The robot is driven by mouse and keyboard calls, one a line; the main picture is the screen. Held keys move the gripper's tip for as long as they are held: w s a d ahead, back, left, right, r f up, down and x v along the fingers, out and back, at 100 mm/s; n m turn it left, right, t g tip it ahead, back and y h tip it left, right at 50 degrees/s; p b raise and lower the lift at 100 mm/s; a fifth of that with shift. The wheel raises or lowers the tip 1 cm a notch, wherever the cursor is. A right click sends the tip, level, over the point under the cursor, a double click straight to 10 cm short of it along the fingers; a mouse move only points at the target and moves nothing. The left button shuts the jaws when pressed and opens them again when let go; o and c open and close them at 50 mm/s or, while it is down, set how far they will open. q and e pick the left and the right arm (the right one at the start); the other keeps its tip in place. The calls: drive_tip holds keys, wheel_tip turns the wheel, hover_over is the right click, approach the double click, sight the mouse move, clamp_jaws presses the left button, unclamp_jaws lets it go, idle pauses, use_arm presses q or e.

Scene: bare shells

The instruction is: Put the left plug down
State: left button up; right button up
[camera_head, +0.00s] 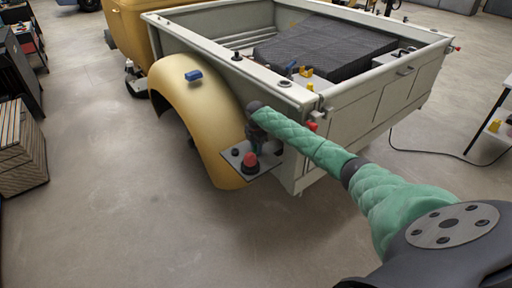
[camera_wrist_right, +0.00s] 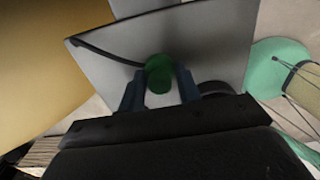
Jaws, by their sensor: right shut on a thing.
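My right gripper (camera_head: 257,147) reaches in from the right to the small grey plate (camera_head: 236,156) at the truck's rear corner. In the wrist view its two fingers (camera_wrist_right: 159,92) are closed on the sides of a green round-topped plug (camera_wrist_right: 158,70). The plug is over the grey plate (camera_wrist_right: 222,50); I cannot tell whether it touches it. In the head view the gripper mostly hides the plug. A red knob on a dark base (camera_head: 250,161) stands on the plate, just in front of the gripper. My left gripper is in neither view.
The yellow fender (camera_head: 196,105) curves close to the plate's left. The pale truck bed wall (camera_head: 375,105) rises behind my arm. A blue block (camera_head: 193,75) sits on the fender. Wooden crates (camera_head: 20,150) stand far left. The floor (camera_head: 110,220) in front is clear.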

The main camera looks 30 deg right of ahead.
drive_tip(key=shift+f, duration=0.15)
drive_tip(key=o, duration=0.9)
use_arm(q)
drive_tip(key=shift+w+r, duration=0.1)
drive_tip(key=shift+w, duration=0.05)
use_arm(e)
drive_tip(key=shift+o, duration=0.2)
drive_tip(key=shift+r, duration=0.65)
use_arm(q)
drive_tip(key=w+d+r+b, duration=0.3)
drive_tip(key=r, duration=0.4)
drive_tip(key=shift+b, duration=0.35)
use_arm(e)
wheel_tip(320, 180, up, 11)
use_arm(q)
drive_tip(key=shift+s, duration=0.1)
